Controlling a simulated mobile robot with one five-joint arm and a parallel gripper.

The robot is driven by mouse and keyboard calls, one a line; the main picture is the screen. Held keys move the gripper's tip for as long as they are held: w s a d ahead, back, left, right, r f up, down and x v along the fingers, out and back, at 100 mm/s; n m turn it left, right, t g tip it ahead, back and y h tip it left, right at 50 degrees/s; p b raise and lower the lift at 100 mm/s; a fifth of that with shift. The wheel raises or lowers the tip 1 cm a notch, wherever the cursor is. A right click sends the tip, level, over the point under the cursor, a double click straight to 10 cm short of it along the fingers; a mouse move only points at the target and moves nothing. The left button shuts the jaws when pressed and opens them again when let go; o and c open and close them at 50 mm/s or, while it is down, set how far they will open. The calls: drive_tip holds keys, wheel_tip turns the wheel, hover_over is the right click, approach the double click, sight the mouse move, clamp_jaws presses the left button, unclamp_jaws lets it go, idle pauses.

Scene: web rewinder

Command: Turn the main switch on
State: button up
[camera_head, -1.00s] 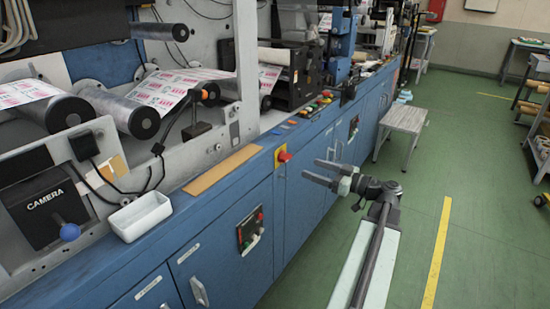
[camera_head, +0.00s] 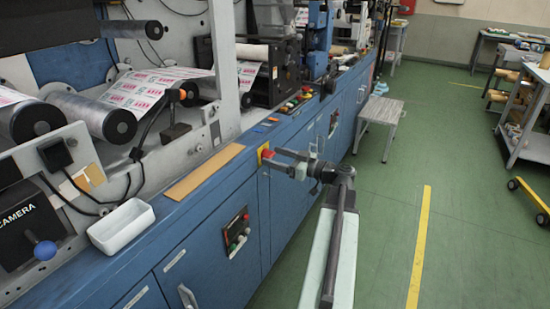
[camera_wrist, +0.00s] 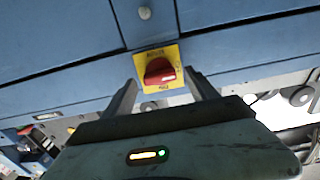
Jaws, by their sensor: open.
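The main switch is a red rotary knob on a yellow plate on the blue cabinet front. In the wrist view the red knob (camera_wrist: 159,71) sits between my two fingers, with its yellow plate (camera_wrist: 172,54) behind it. In the head view the switch (camera_head: 267,153) shows just at the tips of my gripper (camera_head: 272,160). My gripper is open, with a finger on either side of the knob. I cannot tell whether the fingers touch it. The lettering on the plate is too small to read surely.
A white tray (camera_head: 122,226) and a tan strip (camera_head: 205,172) lie on the cabinet ledge. A push-button panel (camera_head: 237,232) is on the cabinet front. A grey stool (camera_head: 381,112) stands farther along.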

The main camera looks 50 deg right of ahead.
drive_tip(key=c, duration=1.4)
drive_tip(key=shift+o, duration=0.2)
drive_tip(key=shift+m, duration=0.3)
drive_tip(key=m, duration=0.4)
drive_tip(key=shift+d, duration=0.1)
drive_tip(key=m, duration=0.4)
drive_tip(key=shift+f+m, duration=0.1)
drive_tip(key=shift+m, duration=0.3)
drive_tip(key=m, duration=0.4)
drive_tip(key=shift+d+m, duration=0.1)
drive_tip(key=shift+m, duration=0.2)
drive_tip(key=shift+f+m, duration=0.15)
drive_tip(key=shift+m, duration=1.75)
